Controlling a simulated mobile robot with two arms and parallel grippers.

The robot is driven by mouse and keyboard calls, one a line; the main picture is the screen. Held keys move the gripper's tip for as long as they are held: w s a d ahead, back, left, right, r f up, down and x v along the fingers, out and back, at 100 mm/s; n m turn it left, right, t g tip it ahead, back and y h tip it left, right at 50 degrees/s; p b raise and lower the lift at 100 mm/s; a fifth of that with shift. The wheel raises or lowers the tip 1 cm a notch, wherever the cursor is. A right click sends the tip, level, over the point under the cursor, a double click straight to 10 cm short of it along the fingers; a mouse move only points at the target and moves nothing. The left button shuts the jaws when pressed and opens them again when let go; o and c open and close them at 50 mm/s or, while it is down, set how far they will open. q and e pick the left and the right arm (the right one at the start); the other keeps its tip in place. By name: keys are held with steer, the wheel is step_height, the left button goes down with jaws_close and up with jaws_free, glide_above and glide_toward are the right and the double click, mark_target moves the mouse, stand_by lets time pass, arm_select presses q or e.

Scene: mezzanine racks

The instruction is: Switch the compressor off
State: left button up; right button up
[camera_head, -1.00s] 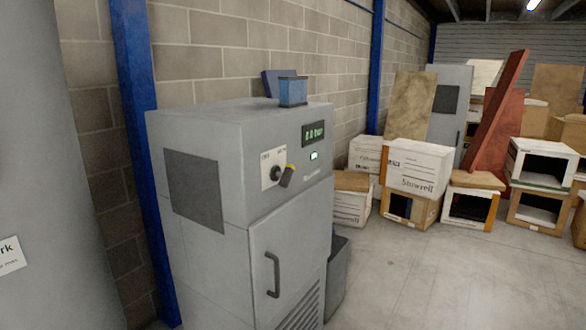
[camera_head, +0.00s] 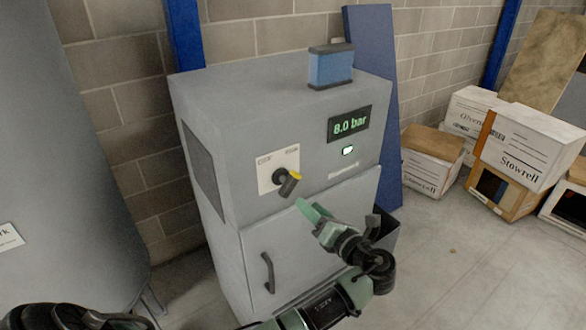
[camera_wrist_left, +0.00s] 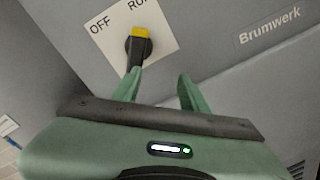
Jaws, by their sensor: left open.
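The compressor (camera_head: 280,130) is a grey cabinet whose display (camera_head: 350,125) reads "8.0 bar" above a lit green lamp (camera_head: 348,151). Its dark rotary switch (camera_head: 288,183) with a yellow tip sits on a white plate marked OFF and RUN. In the left wrist view the switch's yellow tip (camera_wrist_left: 140,32) points up, nearer RUN than OFF. My left gripper (camera_head: 311,210) is open and empty, just below and right of the switch. In the wrist view its left fingertip lies close under the switch; contact cannot be told. My right gripper is not in view.
A blue box (camera_head: 331,67) stands on the cabinet. The door handle (camera_head: 268,272) projects below the switch. A blue panel (camera_head: 374,100) leans behind the cabinet. A grey tank (camera_head: 60,180) stands at left. Cartons (camera_head: 520,150) are stacked at right, with clear floor before them.

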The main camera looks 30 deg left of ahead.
mark_target(294, 184)
arm_select(q)
steer(key=shift+g+y, duration=0.3)
steer(key=shift+y, duration=0.1)
steer(key=r, duration=0.1)
steer(key=a+r, duration=0.1)
steer(key=r, duration=0.1)
steer(key=s+a+r, duration=0.1)
steer(key=shift+r+p, duration=0.3)
steer(key=shift+p, duration=0.1)
steer(key=x, duration=0.2)
steer(key=p+x, duration=0.1)
steer(key=x, duration=0.2)
steer(key=shift+w+d+f+p, duration=0.1)
steer(key=shift+w+f+p, duration=0.15)
steer(key=shift+w+p, duration=0.05)
steer(key=shift+w+a, duration=0.15)
steer(key=shift+a, duration=0.45)
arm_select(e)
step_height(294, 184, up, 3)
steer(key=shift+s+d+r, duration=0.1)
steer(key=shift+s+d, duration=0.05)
arm_select(q)
steer(key=shift+f, duration=0.1)
jaws_close()
